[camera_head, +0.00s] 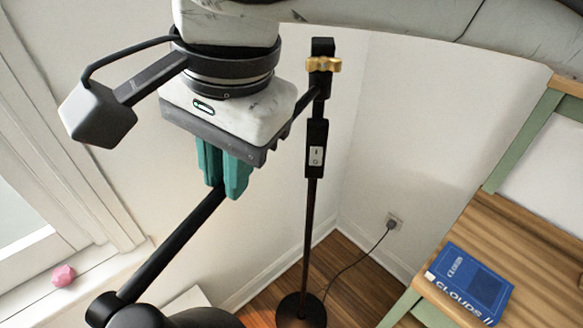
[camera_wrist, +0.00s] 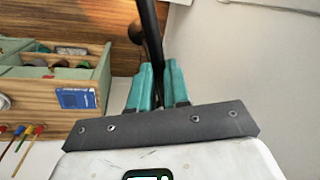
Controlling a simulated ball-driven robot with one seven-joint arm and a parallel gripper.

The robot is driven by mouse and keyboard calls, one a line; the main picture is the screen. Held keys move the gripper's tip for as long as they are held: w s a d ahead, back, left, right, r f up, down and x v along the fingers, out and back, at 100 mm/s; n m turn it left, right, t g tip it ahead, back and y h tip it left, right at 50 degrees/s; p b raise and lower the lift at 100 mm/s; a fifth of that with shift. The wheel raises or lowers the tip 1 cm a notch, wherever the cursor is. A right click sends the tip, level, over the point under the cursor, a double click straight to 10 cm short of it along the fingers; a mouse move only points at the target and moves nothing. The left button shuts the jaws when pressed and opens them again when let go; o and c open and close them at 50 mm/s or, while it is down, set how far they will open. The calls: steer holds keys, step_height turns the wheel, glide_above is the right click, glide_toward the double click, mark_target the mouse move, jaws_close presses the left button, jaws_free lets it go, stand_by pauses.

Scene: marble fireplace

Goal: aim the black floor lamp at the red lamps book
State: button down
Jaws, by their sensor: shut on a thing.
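The black floor lamp (camera_head: 311,205) stands on a round base on the wood floor, with a brass knob (camera_head: 323,65) near the top of its upright pole. Its arm (camera_head: 175,240) slopes down to the left to a joint and a dark head (camera_head: 150,318), cut off by the bottom edge. My gripper (camera_head: 230,190), with teal fingers, is shut on this arm. In the wrist view the arm (camera_wrist: 150,35) passes between the fingers (camera_wrist: 158,78). I see no red lamps book in either view.
A blue book marked CLOUDS (camera_head: 468,282) lies on a wooden top with green edges (camera_head: 535,215) at the right. A cord runs to a wall outlet (camera_head: 394,221). A pink lump (camera_head: 63,275) sits on the window sill. The wrist view shows a wooden compartmented unit (camera_wrist: 40,110).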

steer(key=w+a+m+p, duration=0.1)
steer(key=w+a+m, duration=0.2)
steer(key=a, duration=0.4)
steer(key=shift+w+m+t, duration=0.3)
steer(key=shift+w+m, duration=0.1)
steer(key=shift+w, duration=0.4)
steer(key=c, duration=1.2)
jaws_free()
steer(key=shift+w+a, duration=0.1)
steer(key=shift+a, duration=0.05)
steer(key=shift+o, duration=0.5)
steer(key=shift+r, duration=0.1)
steer(key=b+v, duration=0.1)
steer(key=v, duration=0.9)
steer(key=shift+r, duration=0.3)
steer(key=shift+f, duration=0.1)
